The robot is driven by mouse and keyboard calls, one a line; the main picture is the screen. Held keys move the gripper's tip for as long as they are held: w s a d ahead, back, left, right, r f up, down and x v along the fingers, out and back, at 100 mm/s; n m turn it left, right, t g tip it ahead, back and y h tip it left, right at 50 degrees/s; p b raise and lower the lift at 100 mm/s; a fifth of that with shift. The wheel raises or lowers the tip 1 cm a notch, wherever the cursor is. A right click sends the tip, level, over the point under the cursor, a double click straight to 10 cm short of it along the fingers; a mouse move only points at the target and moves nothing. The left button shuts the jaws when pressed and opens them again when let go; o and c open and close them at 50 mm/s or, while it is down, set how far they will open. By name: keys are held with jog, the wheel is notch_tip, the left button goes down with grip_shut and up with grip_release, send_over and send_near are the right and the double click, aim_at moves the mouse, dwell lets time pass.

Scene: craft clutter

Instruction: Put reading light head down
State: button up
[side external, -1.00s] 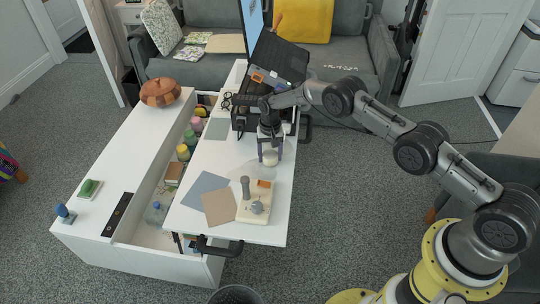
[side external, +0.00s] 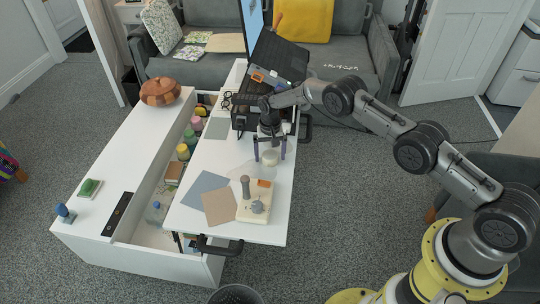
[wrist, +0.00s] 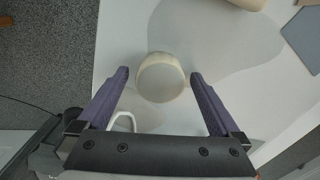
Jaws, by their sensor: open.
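A round cream piece (wrist: 160,78), which looks like the reading light head, is on the white table top. It also shows between my fingers in the side external view (side external: 269,158). My gripper (side external: 270,156) is pointing down over it with its purple fingers spread wide. In the wrist view my gripper (wrist: 158,75) has a gap between each finger and the cream piece. A white loop (wrist: 122,121) shows near the left finger; I cannot tell if it belongs to the light.
A cream joystick box (side external: 254,203) and brown and blue-grey sheets (side external: 219,207) lie nearer the front. A black laptop-like device (side external: 278,66) stands behind my gripper. The open storage compartment with jars lies to the left. A wooden pot (side external: 160,92) stands at the far left.

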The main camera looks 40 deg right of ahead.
notch_tip(320, 180, up, 12)
notch_tip(320, 180, up, 9)
send_over(270, 155)
jog(key=s, duration=0.2)
jog(key=s+d+r+n+t, duration=0.1)
jog(key=s+r, duration=0.3)
jog(key=r, duration=0.3)
jog(key=s+d+r+n+t, duration=0.1)
jog(key=s+r, duration=0.3)
jog(key=r, duration=0.4)
jog(key=s+d+r+n+t, duration=0.1)
jog(key=s+r, duration=0.4)
jog(key=s, duration=0.5)
jog(key=s+r+n+t, duration=0.1)
jog(key=s+r, duration=0.3)
jog(key=s, duration=0.7)
jog(key=s+f+n+t, duration=0.1)
jog(key=s+f+n, duration=0.1)
jog(key=s, duration=1.2)
jog(key=shift+d+f+t, duration=0.3)
jog(key=shift+d+f, duration=0.05)
jog(key=shift+f, duration=0.4)
